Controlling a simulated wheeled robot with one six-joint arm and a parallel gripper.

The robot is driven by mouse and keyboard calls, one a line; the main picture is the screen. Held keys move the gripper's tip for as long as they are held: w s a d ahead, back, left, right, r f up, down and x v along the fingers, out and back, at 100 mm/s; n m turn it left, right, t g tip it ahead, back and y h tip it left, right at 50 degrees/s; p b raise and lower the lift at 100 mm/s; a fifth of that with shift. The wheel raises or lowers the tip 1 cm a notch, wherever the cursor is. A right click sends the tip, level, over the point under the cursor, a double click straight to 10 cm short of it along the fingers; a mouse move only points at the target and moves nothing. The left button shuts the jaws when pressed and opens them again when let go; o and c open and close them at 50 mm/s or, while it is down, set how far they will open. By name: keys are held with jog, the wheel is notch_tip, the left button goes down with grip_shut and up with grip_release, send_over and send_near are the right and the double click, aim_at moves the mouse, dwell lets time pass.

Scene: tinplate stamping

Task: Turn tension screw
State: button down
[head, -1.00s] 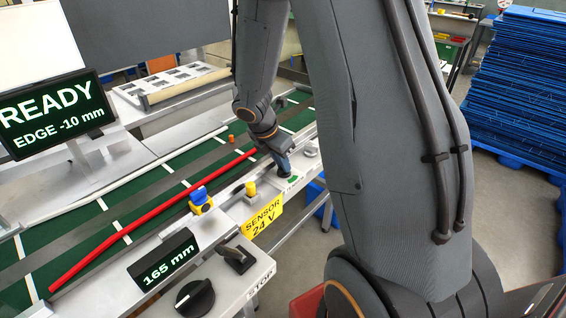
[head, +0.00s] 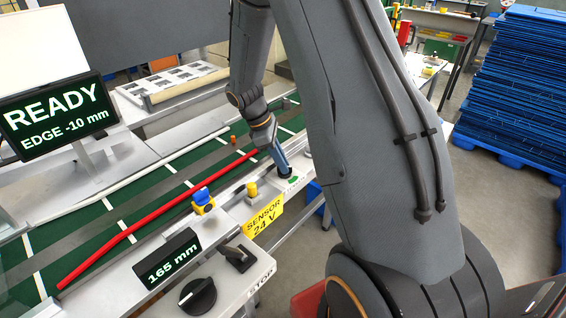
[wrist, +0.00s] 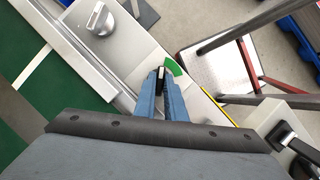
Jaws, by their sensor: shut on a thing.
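My gripper (head: 287,173) reaches down to the near rail of the conveyor, beside a green mark. In the wrist view its two blue fingers (wrist: 161,80) are shut on a small dark knob with a pale line on top (wrist: 160,72), which seems to be the tension screw. A green arc scale (wrist: 173,65) lies just right of the knob. The fingers hide most of the knob, and the head view barely shows it. The display (head: 57,115) reads READY, EDGE -10 mm.
A red strip (head: 150,218) runs along the green belt (head: 110,205). A blue-and-yellow clamp (head: 202,200), a yellow knob (head: 252,189), a 165 mm readout (head: 168,258) and a black rotary switch (head: 197,296) sit along the near side. A silver knob (wrist: 99,20) stands on the rail beyond my gripper.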

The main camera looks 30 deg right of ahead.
jog(key=m, duration=0.1)
jog(key=m+y, duration=0.1)
jog(key=m, duration=0.1)
jog(key=m+g, duration=0.1)
jog(key=shift+w+d+m, duration=0.1)
jog(key=shift+w+m, duration=0.15)
jog(key=shift+m, duration=0.05)
jog(key=shift+d+r+m+g+y+b, duration=0.15)
jog(key=shift+m+y, duration=0.3)
jog(key=shift+m, duration=0.5)
jog(key=shift+a+f+m+g+y+b, duration=0.1)
jog(key=shift+m+g+y+b, duration=0.25)
jog(key=shift+m, duration=0.6)
jog(key=shift+r, duration=0.1)
jog(key=c, duration=2.1)
grip_release()
jog(key=d+b+v, duration=0.1)
jog(key=b+v, duration=0.1)
jog(key=v, duration=0.5)
jog(key=shift+a+r, duration=0.35)
jog(key=shift+a, duration=0.1)
jog(key=shift+w, duration=0.15)
